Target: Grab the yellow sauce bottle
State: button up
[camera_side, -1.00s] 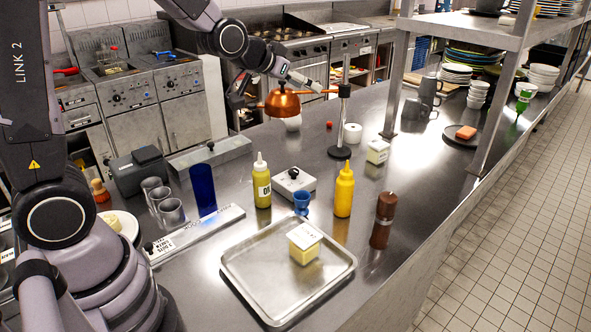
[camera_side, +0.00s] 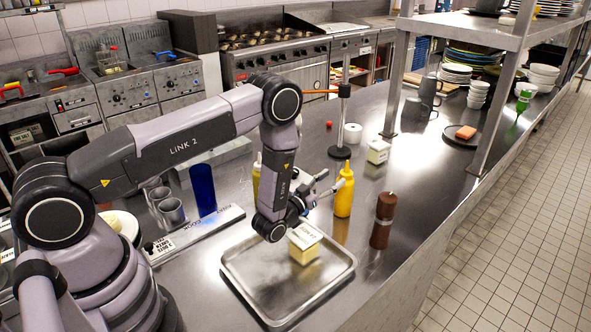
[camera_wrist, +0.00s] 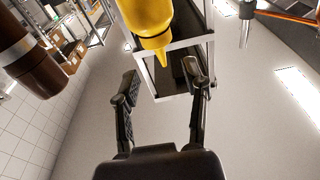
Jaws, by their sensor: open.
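The yellow sauce bottle (camera_side: 344,196) stands upright on the steel counter behind the tray's right side. In the wrist view the bottle (camera_wrist: 146,18) appears upside down at the top, its nozzle pointing down toward the space between the fingertips. My gripper (camera_side: 325,185) is just left of the bottle in the side view, with its fingers pointing toward it at upper-body height. In the wrist view my gripper (camera_wrist: 161,74) is open and empty, its two fingers spread apart. I cannot tell whether a fingertip touches the bottle.
A brown pepper mill (camera_side: 383,220) stands close right of the bottle. A metal tray (camera_side: 262,302) with a labelled yellowish block (camera_side: 305,246) lies in front. A green-yellow bottle (camera_side: 257,172) is mostly hidden behind my arm. A stand (camera_side: 341,152) rises behind.

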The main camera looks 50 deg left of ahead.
aim_at(345, 169)
jog(key=w, duration=0.4)
jog(key=w+r, duration=0.1)
jog(key=w, duration=0.1)
jog(key=shift+w, duration=0.1)
grip_shut()
